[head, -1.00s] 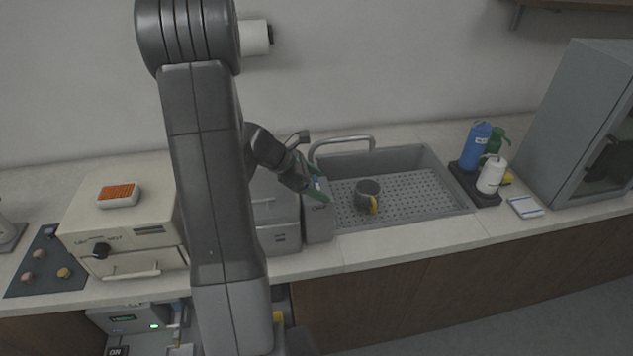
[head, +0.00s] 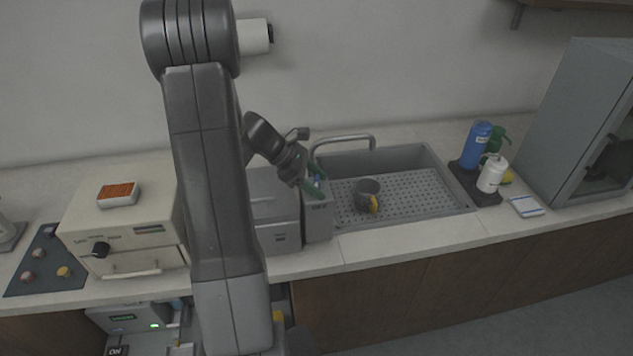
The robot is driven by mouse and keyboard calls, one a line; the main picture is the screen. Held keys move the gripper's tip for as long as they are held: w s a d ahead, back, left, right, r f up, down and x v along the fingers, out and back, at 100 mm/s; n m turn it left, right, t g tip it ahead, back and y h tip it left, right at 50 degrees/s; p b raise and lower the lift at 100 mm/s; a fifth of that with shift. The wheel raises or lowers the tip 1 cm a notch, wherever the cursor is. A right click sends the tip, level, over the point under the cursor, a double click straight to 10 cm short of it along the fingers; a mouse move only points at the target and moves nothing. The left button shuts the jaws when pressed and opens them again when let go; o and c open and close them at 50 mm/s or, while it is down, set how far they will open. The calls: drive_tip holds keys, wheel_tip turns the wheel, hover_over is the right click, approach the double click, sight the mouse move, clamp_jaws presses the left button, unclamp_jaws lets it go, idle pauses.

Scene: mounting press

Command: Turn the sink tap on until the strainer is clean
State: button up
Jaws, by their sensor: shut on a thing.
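The strainer appears to be the dark grey cup-shaped thing with a yellow handle (head: 367,194) on the perforated floor of the grey sink (head: 455,190). The tap (head: 345,138) arches over the sink's back left edge, and no water shows from it. My gripper (head: 317,182), with green fingers, is left of the strainer, above a narrow grey box (head: 318,222) at the sink's left end. It is shut on a small blue thing (head: 317,180), mostly hidden between the fingers. I cannot tell what this belongs to. My arm hides part of the counter.
A grey lidded unit (head: 275,210) stands left of the narrow box. A grey cabinet (head: 575,120) stands farther right. The counter front is clear.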

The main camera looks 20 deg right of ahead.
drive_tip(key=m+g+y, duration=0.2)
drive_tip(key=m, duration=0.1)
drive_tip(key=m+g+y, duration=0.2)
drive_tip(key=m, duration=0.2)
drive_tip(key=m+y, duration=0.3)
drive_tip(key=m, duration=0.1)
drive_tip(key=shift+g, duration=0.4)
drive_tip(key=shift+m+y, duration=1.4)
drive_tip(key=shift+m, duration=0.5)
drive_tip(key=o, duration=1)
